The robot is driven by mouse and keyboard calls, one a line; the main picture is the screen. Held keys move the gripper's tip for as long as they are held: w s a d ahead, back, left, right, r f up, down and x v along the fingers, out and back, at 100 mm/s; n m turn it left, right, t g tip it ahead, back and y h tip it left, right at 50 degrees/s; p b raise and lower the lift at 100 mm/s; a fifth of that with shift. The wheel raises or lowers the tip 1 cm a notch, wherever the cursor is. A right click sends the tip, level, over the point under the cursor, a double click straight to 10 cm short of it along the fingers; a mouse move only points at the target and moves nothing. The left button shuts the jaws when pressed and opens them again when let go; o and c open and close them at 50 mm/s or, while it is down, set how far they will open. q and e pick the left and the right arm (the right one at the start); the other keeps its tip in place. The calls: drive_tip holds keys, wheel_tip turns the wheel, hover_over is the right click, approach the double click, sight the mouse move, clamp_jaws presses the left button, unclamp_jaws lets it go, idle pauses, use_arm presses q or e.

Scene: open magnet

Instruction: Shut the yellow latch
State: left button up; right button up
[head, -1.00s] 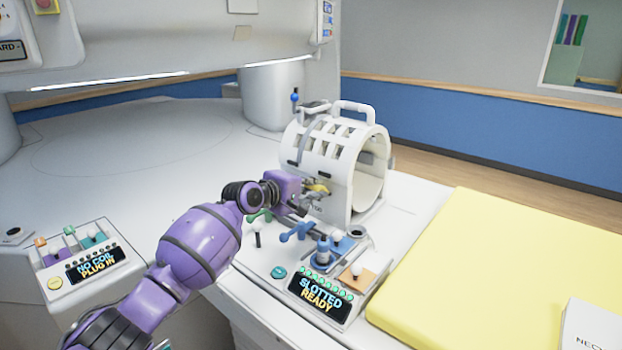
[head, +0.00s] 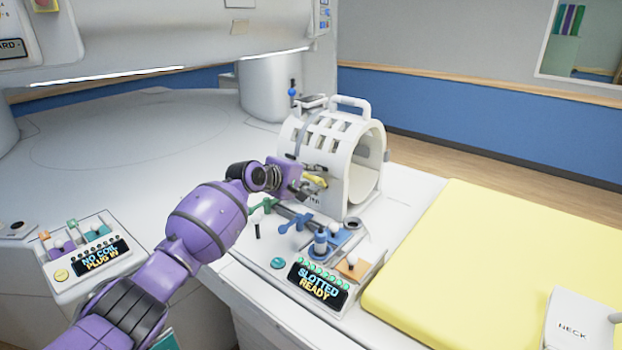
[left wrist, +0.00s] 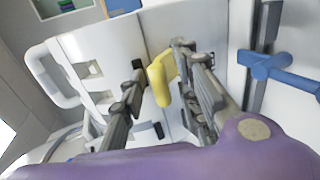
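The yellow latch (head: 317,181) is a small bent handle low on the side of the white slotted coil cylinder (head: 358,133), which stands on the patient table. My left gripper (head: 309,182) reaches it from the left in the head view. In the left wrist view the yellow latch (left wrist: 160,80) stands out between the two dark fingers of my left gripper (left wrist: 165,92). The fingers are apart, one on each side of the latch. The latch is close to the right finger; whether they touch I cannot tell. My right gripper is in neither view.
Blue levers (head: 297,223) and a panel reading "SLOTTED READY" (head: 318,286) lie in front of the cylinder. A green lever (head: 264,206) is close below my left wrist. A yellow pad (head: 500,265) covers the table at right. A second panel (head: 100,257) stands at left.

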use_arm(q)
drive_tip(key=shift+s, duration=0.1)
drive_tip(key=v, duration=1.2)
drive_tip(key=shift+f, duration=0.1)
